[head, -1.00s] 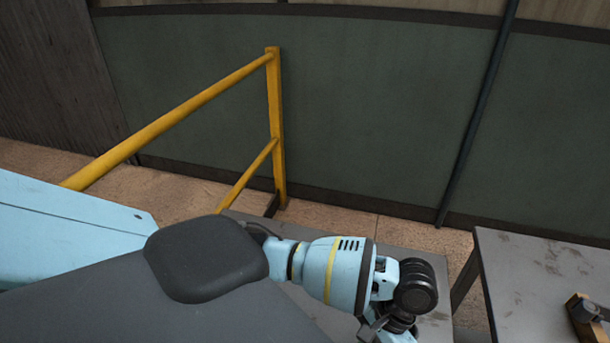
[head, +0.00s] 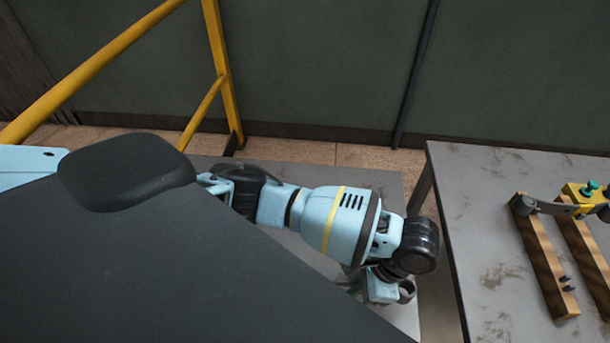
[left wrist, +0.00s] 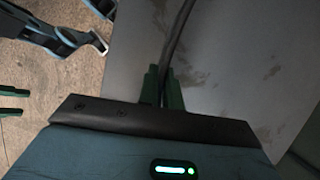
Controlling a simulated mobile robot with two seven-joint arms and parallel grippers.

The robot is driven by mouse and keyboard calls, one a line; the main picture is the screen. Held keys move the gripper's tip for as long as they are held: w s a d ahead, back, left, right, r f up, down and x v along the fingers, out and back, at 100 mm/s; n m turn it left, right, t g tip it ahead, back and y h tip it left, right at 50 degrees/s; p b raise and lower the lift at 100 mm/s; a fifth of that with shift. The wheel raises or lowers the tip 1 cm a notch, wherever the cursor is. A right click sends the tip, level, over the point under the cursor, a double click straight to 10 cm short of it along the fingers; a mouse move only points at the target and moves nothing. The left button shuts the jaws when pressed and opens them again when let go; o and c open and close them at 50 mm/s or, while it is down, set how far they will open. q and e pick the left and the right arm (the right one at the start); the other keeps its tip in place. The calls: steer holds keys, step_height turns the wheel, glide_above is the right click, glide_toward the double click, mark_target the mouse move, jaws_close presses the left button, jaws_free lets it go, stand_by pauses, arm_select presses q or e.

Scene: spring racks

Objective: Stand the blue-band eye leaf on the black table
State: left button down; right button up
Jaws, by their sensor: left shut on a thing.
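My left gripper (left wrist: 163,90) has green fingers shut on a thin dark strip (left wrist: 178,35), which looks like a leaf. The strip runs from between the fingers to the top of the left wrist view. No blue band or eye shows on its visible part. A grey, stained surface (left wrist: 235,60) lies behind it. In the head view, my left arm reaches over a grey tabletop (head: 375,182); its fingers and the strip are hidden or unclear there. I cannot tell which surface is the black table. Two green bars at the wrist view's left edge may be my right gripper's fingers (left wrist: 12,101).
A grey stained table (head: 480,235) stands at the right in the head view. It holds wooden rails (head: 545,260) and a yellow fixture (head: 580,195) with a green knob. A yellow railing (head: 222,75) stands at the back left, before a dark wall.

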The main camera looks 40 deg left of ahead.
arm_select(q)
steer(key=a, duration=0.3)
steer(key=w+a, duration=0.1)
steer(key=a, duration=0.5)
steer(key=shift+w+a+f, duration=0.25)
steer(key=shift+w+f, duration=0.05)
steer(key=shift+w, duration=0.1)
steer(key=shift+w+a+f+p, duration=0.15)
steer(key=shift+a+p, duration=0.15)
steer(key=shift+a, duration=0.5)
steer(key=f, duration=0.2)
steer(key=shift+a+f, duration=0.35)
steer(key=shift+w+f, duration=0.1)
steer(key=shift+f, duration=0.3)
arm_select(e)
steer(key=shift+r, duration=0.15)
arm_select(q)
steer(key=shift+f, duration=0.1)
arm_select(e)
steer(key=shift+w, duration=0.1)
arm_select(q)
steer(key=c, duration=1.6)
jaws_free()
steer(key=shift+f, duration=0.1)
arm_select(e)
steer(key=shift+d, duration=0.15)
